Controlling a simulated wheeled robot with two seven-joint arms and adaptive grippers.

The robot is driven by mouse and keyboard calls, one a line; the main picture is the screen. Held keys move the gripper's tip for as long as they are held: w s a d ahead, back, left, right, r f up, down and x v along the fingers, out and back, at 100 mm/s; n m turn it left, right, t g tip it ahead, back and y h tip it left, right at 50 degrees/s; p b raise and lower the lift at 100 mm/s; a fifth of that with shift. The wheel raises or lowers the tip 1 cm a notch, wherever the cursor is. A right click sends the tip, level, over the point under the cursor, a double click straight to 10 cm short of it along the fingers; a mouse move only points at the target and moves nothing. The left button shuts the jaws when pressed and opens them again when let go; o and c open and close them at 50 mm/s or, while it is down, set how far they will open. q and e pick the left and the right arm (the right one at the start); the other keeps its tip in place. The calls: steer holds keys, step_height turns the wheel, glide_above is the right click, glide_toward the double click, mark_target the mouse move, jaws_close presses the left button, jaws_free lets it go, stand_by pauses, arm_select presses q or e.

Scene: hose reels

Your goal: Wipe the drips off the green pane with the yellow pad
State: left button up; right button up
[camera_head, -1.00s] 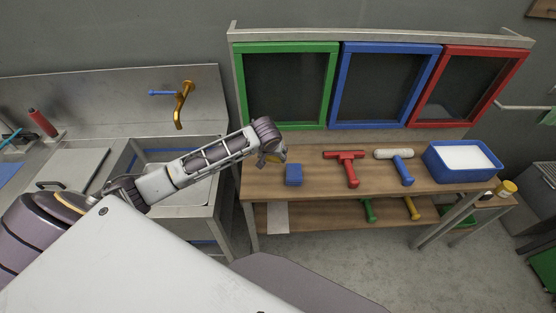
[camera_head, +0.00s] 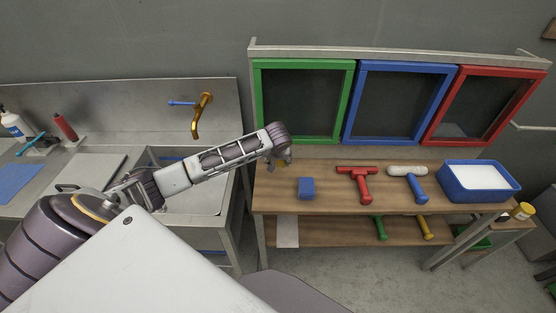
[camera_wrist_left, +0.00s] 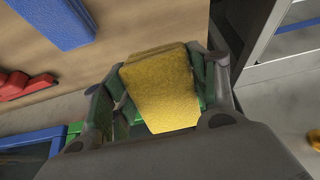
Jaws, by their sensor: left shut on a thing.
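The green pane (camera_head: 305,100) stands upright at the left of three framed panes behind the wooden table, its dark glass inside a green frame. No drips can be made out on it at this size. My left gripper (camera_head: 281,162) is over the table's left end, below and in front of the green pane, apart from it. It is shut on the yellow pad (camera_wrist_left: 162,88), which sits between the fingers in the left wrist view. In the head view the wrist mostly hides the pad. My right gripper is not in view.
A blue block (camera_head: 306,188) lies on the table near my left gripper, with a red squeegee (camera_head: 360,180), a blue-handled roller (camera_head: 411,180) and a blue tray (camera_head: 480,197) further right. A blue pane (camera_head: 398,103) and red pane (camera_head: 486,105) adjoin the green one. A sink stands left.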

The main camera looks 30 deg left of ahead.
arm_select(q)
steer(key=shift+w+a, duration=0.1)
steer(key=shift+w+a+f+b, duration=0.1)
steer(key=shift+w+a+b, duration=0.2)
steer(key=shift+w+b, duration=0.25)
steer(key=shift+w+a+b, duration=0.3)
steer(key=shift+w+b, duration=0.15)
steer(key=shift+b, duration=0.1)
steer(key=shift+w+a+b, duration=0.45)
steer(key=shift+w+b, duration=0.2)
steer(key=shift+w, duration=0.05)
steer(key=shift+w+a+b, duration=0.25)
steer(key=shift+w+b, duration=0.1)
steer(key=shift+w, duration=0.1)
steer(key=shift+w+a, duration=0.2)
steer(key=shift+w, duration=0.1)
steer(key=shift+p, duration=0.4)
stand_by(0.6)
